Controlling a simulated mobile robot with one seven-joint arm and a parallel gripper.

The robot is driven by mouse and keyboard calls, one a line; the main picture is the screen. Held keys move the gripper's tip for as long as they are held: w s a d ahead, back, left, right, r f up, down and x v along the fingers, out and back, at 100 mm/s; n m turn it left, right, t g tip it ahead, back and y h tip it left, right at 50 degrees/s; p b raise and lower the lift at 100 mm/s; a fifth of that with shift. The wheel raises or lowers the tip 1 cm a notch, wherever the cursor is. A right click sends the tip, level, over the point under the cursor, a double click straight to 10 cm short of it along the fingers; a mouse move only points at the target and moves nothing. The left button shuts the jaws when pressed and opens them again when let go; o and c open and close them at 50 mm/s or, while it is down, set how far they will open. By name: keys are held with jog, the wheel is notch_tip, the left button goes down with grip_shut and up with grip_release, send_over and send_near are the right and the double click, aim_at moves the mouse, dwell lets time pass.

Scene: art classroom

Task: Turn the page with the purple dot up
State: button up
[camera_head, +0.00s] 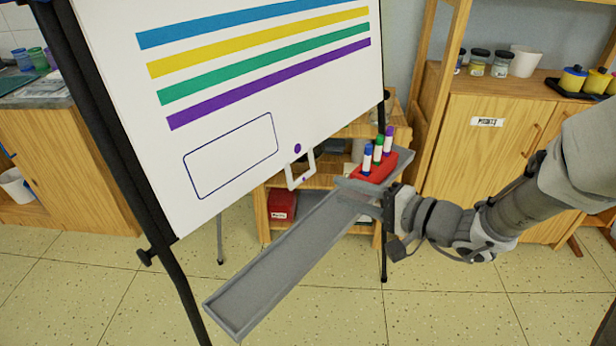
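The white page (235,125) hangs on a flip-chart easel and carries blue, yellow, green and purple stripes and an empty outlined box. The purple dot (297,148) is at its lower right edge. A white square loop (289,173) hangs just below the dot. My gripper (372,197) is to the right of and slightly below the loop, apart from it in the picture, beside the tray's right end. Its fingers are small and partly lost against the grey tray, so their opening does not show clearly.
A long grey tray (262,283) slopes below the page. A red holder (369,174) with blue, green and purple markers stands at its right end, close above my gripper. The black easel leg (117,173) is at left. A wooden cabinet (487,170) stands behind my arm.

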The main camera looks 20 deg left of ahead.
aim_at(303, 177)
jog(key=shift+b+x, duration=2.3)
jog(key=shift+x, duration=3.45)
jog(key=shift+s, duration=0.1)
grip_shut()
